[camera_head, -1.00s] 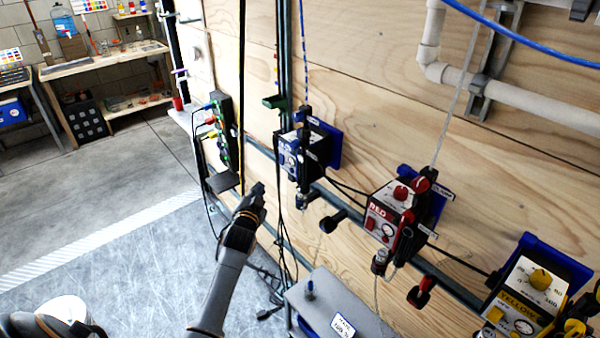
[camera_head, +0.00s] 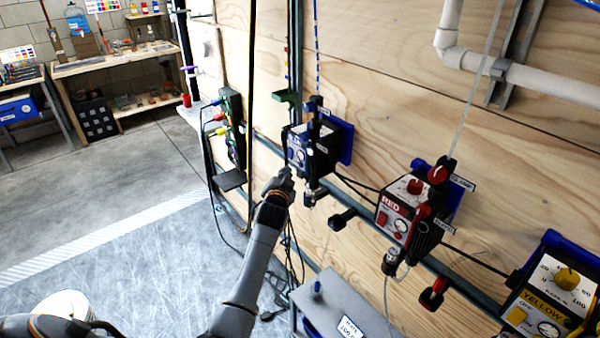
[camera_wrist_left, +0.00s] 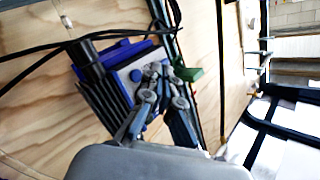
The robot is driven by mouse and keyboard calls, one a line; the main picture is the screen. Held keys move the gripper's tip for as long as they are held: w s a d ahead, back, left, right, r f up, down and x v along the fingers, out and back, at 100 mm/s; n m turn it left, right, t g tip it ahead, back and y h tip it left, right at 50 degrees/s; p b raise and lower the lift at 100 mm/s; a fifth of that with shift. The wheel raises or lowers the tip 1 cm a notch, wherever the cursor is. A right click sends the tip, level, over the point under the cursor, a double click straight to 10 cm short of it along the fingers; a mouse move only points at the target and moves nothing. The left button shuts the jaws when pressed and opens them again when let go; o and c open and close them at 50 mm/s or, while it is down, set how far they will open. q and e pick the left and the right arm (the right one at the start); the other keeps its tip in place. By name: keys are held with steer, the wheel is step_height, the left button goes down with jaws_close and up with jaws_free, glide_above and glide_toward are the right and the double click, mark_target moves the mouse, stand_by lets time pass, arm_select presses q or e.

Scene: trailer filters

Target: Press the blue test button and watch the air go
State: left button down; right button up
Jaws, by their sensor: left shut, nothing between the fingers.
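The blue-labelled control box (camera_head: 322,150) is mounted on a rail along the plywood wall, left of the red one. Its pale front panel faces left, with small blue parts on it. My left gripper (camera_head: 284,178) is shut and empty, just below and in front of that panel. In the left wrist view, the closed fingers (camera_wrist_left: 162,70) overlap the pale panel of the blue box (camera_wrist_left: 122,72). A round blue part (camera_wrist_left: 136,75) shows left of the fingertips. I cannot tell whether the fingertips touch the panel. My right gripper is out of view.
A red box (camera_head: 396,215) and a yellow box (camera_head: 548,300) follow along the rail to the right. A grey cabinet (camera_head: 335,305) stands below the red box. A black panel with coloured plugs (camera_head: 232,125) and hanging cables is at left. The floor at left is open.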

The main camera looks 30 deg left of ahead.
mark_target(297, 162)
arm_select(q)
steer(key=shift+w+d+b, duration=0.35)
steer(key=shift+w+b, duration=0.05)
steer(key=shift+w, duration=0.45)
stand_by(0.9)
steer(key=shift+w+d, duration=0.15)
steer(key=shift+w, duration=0.2)
steer(key=shift+w+d+b, duration=0.15)
steer(key=shift+w+b, duration=0.2)
steer(key=shift+b, duration=0.25)
steer(key=shift+r, duration=0.1)
stand_by(0.5)
steer(key=shift+s+a+p, duration=0.3)
steer(key=shift+s+p, duration=0.45)
steer(key=shift+p, duration=0.05)
